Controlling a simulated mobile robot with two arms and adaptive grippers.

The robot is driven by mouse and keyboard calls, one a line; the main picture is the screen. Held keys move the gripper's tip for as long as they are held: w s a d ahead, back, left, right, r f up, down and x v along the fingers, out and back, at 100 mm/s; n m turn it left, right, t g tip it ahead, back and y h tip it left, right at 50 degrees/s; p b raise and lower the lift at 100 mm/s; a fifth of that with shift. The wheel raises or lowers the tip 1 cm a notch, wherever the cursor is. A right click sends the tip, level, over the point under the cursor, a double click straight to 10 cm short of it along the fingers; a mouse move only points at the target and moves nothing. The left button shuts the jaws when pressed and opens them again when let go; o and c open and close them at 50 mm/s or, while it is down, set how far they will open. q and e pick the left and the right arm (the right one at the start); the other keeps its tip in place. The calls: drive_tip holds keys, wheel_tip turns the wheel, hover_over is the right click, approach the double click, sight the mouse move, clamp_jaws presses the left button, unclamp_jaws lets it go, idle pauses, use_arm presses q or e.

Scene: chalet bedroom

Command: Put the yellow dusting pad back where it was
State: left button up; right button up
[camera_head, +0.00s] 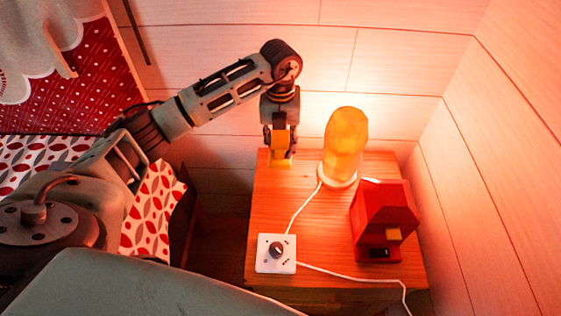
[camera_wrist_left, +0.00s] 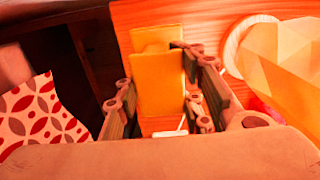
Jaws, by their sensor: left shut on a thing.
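The yellow dusting pad (camera_head: 281,158) is between the fingers of my left gripper (camera_head: 280,145), above the back left part of the wooden nightstand (camera_head: 327,238). The left wrist view shows the yellow pad (camera_wrist_left: 159,84) upright between the two fingers of my left gripper (camera_wrist_left: 160,110), which is shut on it. I cannot tell whether the pad's lower end touches the nightstand top. My right gripper is not in view.
A glowing faceted lamp (camera_head: 345,138) stands just right of the left gripper. A red house-shaped box (camera_head: 383,212) stands at the right. A white dimmer box (camera_head: 276,253) with a cable sits at the front left. The nightstand's middle is mostly clear. A patterned bed (camera_head: 150,215) is at the left.

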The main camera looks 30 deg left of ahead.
sight(280, 139)
use_arm(q)
wheel_tip(280, 139, down, 7)
drive_tip(key=shift+r+b, duration=0.1)
drive_tip(key=shift+b, duration=0.25)
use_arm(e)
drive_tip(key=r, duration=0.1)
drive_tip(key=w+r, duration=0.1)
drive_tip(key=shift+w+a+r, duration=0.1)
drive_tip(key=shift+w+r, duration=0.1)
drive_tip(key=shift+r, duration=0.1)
use_arm(q)
drive_tip(key=o, duration=1.1)
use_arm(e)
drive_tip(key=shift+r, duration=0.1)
use_arm(q)
wheel_tip(280, 139, up, 12)
drive_tip(key=shift+r+p, duration=0.1)
drive_tip(key=shift+p, duration=0.6)
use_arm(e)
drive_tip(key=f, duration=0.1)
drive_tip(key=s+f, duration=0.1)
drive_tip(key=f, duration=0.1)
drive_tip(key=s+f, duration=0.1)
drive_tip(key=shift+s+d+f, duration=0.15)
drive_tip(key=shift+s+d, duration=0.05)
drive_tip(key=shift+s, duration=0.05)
